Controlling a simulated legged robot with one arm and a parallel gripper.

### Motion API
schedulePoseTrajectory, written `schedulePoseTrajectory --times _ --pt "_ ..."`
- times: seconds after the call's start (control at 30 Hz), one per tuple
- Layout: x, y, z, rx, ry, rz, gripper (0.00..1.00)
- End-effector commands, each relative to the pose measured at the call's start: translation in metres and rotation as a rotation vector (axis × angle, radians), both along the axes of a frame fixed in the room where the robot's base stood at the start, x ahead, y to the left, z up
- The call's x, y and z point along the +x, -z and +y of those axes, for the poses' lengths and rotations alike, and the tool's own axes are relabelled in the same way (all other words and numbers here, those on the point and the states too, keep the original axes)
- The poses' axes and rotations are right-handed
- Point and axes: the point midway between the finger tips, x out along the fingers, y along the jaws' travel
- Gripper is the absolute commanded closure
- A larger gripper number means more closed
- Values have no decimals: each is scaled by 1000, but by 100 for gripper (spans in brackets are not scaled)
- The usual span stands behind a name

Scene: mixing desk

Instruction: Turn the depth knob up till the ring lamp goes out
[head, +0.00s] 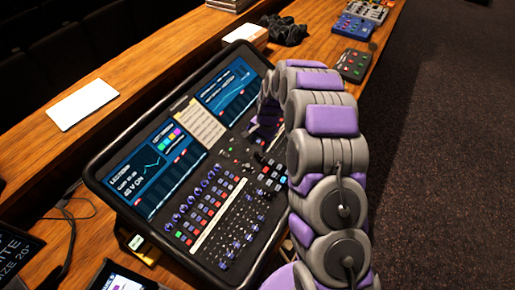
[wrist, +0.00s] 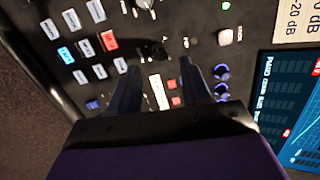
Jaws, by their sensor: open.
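The mixing desk (head: 190,165) lies tilted on the wooden counter, with screens, buttons, faders and knobs. My gripper (wrist: 158,68) is open, its two dark fingers reaching over the panel. Between and just beyond the fingers are a dark patch of panel, a white strip (wrist: 158,92) and small red buttons (wrist: 174,92). Blue-ringed knobs (wrist: 222,72) sit beside the right finger. A pale round knob (wrist: 225,37) lies further up. A green light (wrist: 226,5) shows at the top. I cannot read which knob is depth or pick out the ring lamp. In the head view my arm hides part of the desk.
White and coloured square buttons (wrist: 66,55) lie left of the fingers. A blue screen (wrist: 295,110) is at the right. A white sheet (head: 83,104) lies on the wooden counter (head: 150,62). Small coloured effect boxes (head: 355,27) stand at the back right. Dark floor is at the right.

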Motion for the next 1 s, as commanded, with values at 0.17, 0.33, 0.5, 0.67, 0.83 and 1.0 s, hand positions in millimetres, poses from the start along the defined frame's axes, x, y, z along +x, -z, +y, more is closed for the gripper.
schedulePoseTrajectory --times 0.17,0.33,0.5,0.67,0.83,1.0 --pt "1 -42 -7 1 2 -5 52" --pt "2 -78 -13 0 1 -8 52" --pt "1 -103 -17 0 1 -4 52" --pt "0 -116 -19 0 0 -2 52" --pt "0 -120 -20 -1 1 -1 52" --pt "0 -119 -20 -1 1 -1 52"
